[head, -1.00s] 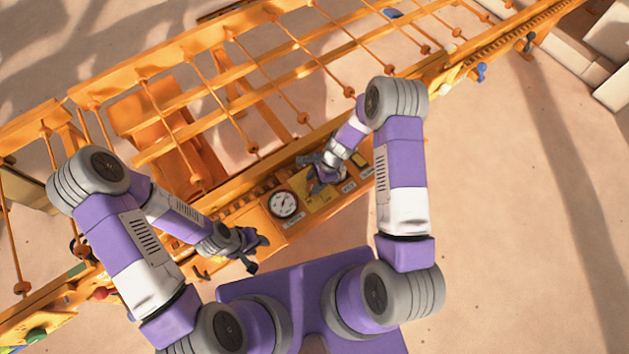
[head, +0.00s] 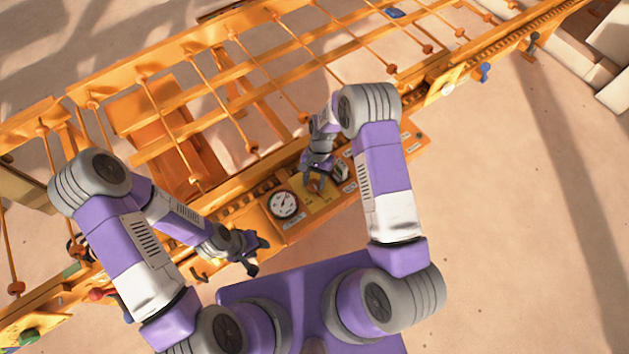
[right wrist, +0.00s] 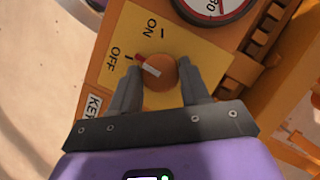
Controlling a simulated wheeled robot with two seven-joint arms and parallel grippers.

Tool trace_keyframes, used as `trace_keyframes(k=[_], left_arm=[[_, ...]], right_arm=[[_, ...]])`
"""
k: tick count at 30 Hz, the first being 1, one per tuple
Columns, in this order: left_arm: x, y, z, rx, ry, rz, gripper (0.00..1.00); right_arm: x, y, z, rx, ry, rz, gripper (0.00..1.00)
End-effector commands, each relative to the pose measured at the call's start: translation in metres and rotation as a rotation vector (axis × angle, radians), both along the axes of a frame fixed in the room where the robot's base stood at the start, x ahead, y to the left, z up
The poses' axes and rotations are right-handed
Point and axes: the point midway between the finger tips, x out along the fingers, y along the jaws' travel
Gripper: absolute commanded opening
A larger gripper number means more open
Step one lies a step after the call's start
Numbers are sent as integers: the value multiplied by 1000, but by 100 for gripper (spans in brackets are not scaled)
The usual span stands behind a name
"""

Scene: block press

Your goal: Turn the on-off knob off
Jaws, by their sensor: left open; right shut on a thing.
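The on-off knob (right wrist: 162,82) is orange with a red and white pointer, on a yellow plate (right wrist: 195,48) marked ON and OFF. In the right wrist view its pointer is turned toward the OFF mark, close to it. My right gripper (right wrist: 160,70) is shut on the knob, with one finger on each side. In the head view the right gripper (head: 316,180) is over the yellow plate, and the knob is mostly hidden by its fingers. My left gripper (head: 258,248) is open and empty, to the left of the panel and apart from it.
A round white gauge (head: 283,204) sits on the orange panel left of the plate; it also shows in the right wrist view (right wrist: 210,6). A KEY label (right wrist: 94,106) is beside the plate. Orange rails with beaded rods (head: 195,70) run behind. Sandy floor lies to the right.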

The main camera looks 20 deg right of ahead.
Motion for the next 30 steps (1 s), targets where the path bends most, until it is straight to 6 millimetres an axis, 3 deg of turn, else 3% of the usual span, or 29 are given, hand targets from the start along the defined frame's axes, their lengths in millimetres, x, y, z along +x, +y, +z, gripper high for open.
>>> trace_keyframes(k=[12,27,28,30], left_arm=[[0,0,-6,0,0,0,43],[0,0,-6,0,0,0,43],[0,0,-6,0,0,0,43],[0,0,-6,0,0,0,43]], right_arm=[[1,1,0,0,-1,164,16],[0,1,0,0,0,181,16],[0,1,0,0,0,181,49],[0,1,0,0,0,181,60]])
